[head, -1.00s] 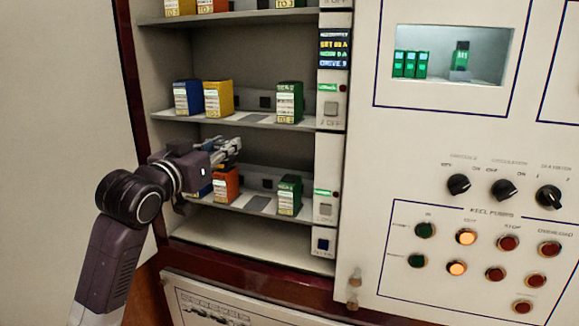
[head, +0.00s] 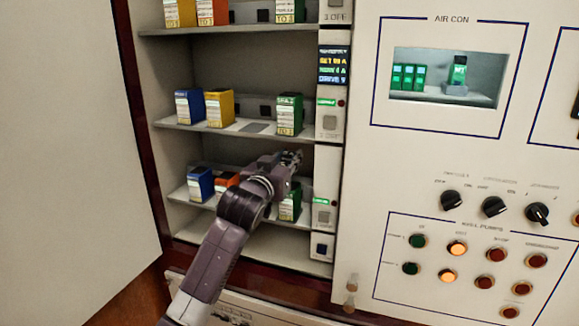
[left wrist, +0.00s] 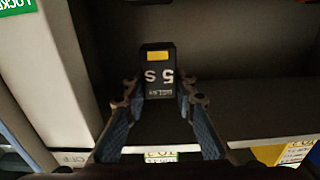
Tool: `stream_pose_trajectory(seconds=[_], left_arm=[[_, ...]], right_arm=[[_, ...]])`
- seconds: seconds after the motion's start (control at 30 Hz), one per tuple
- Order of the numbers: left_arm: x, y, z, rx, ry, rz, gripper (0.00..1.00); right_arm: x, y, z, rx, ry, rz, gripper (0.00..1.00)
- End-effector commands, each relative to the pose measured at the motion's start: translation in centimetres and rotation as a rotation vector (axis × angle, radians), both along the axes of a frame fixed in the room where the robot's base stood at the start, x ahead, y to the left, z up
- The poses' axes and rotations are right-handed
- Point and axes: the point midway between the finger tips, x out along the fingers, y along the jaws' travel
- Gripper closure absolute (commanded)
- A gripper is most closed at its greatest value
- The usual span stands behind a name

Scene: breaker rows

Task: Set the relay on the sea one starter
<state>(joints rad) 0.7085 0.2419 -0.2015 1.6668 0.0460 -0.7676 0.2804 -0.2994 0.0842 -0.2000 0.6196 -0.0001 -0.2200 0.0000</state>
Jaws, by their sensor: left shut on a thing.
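My left gripper (head: 292,158) is at the right of the lower shelf bay, above and in front of a green starter block (head: 290,203), partly covering it. In the left wrist view the left gripper (left wrist: 158,98) is shut on a black relay (left wrist: 160,62) with a yellow patch and white "5 S" lettering. The relay cannot be made out in the head view. Another green block (head: 289,114) stands on the shelf above; its label seems to read SEA 2. The lower green block's label is mostly hidden. My right gripper is not in view.
A blue block (head: 200,184) and an orange block (head: 224,182), partly covered by my arm, stand on the lower shelf. Blue (head: 189,107) and yellow (head: 219,108) blocks stand on the middle shelf. A switch column (head: 327,190) borders the bay on the right.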

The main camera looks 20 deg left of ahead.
Motion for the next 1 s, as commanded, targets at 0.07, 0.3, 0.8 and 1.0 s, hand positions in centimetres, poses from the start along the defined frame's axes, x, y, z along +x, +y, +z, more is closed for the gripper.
stream_pose_trajectory(seconds=[0.07,0.3,0.8,1.0], left_arm=[[0.0,0.0,-1.2,0.0,0.006,0.001,1.0],[0.2,-0.2,-3.4,0.0,0.002,0.0,1.0],[0.3,-0.2,-3.9,0.0,0.003,0.001,0.6],[0.2,-0.2,-3.9,0.0,0.003,0.0,0.58]], right_arm=[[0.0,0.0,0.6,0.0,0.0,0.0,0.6],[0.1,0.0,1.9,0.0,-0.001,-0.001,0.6],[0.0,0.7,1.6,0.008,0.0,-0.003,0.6],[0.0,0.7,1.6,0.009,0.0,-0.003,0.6]])
